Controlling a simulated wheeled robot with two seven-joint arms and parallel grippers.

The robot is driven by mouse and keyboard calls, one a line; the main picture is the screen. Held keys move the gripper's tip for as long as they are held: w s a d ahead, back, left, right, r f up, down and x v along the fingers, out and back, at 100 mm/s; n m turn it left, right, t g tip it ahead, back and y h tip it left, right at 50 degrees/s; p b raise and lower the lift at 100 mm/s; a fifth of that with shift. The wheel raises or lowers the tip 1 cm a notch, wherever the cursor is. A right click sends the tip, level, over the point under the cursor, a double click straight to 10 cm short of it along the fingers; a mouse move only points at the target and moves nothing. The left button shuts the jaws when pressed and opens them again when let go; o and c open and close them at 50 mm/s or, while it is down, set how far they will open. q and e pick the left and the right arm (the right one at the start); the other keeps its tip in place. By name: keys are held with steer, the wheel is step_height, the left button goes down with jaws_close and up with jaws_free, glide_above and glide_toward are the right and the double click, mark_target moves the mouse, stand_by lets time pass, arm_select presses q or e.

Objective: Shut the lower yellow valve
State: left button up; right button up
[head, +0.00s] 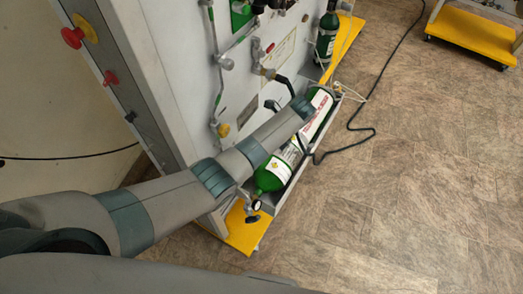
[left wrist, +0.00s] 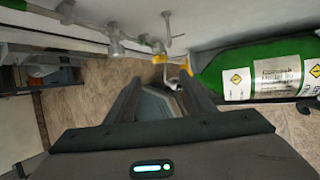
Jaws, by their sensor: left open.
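The lower yellow valve (head: 223,130) is a small yellow handle at the low end of the pipework on the white panel. A yellow handle on grey pipe fittings also shows in the left wrist view (left wrist: 158,59), just beyond the fingertips; it looks like the same valve. My left gripper (left wrist: 161,82) is open, with nothing seen between its fingers. In the head view my left arm reaches across the green cylinder, and its dark fingers (head: 273,94) show only partly beside the panel, right of the valve. Whether the fingers touch the handle cannot be told. My right gripper is out of view.
A green oxygen cylinder (head: 272,174) lies in a tray beside the panel, close to my left gripper; it fills the right of the left wrist view (left wrist: 265,70). A black hose (head: 350,143) trails over the floor. Red knobs (head: 72,38) sit on the panel's edge. Open floor (head: 420,180) lies right.

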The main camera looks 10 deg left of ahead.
arm_select(q)
steer(key=p+v, duration=0.1)
steer(key=v, duration=0.1)
steer(key=shift+d+r, duration=0.2)
steer(key=shift+r, duration=0.15)
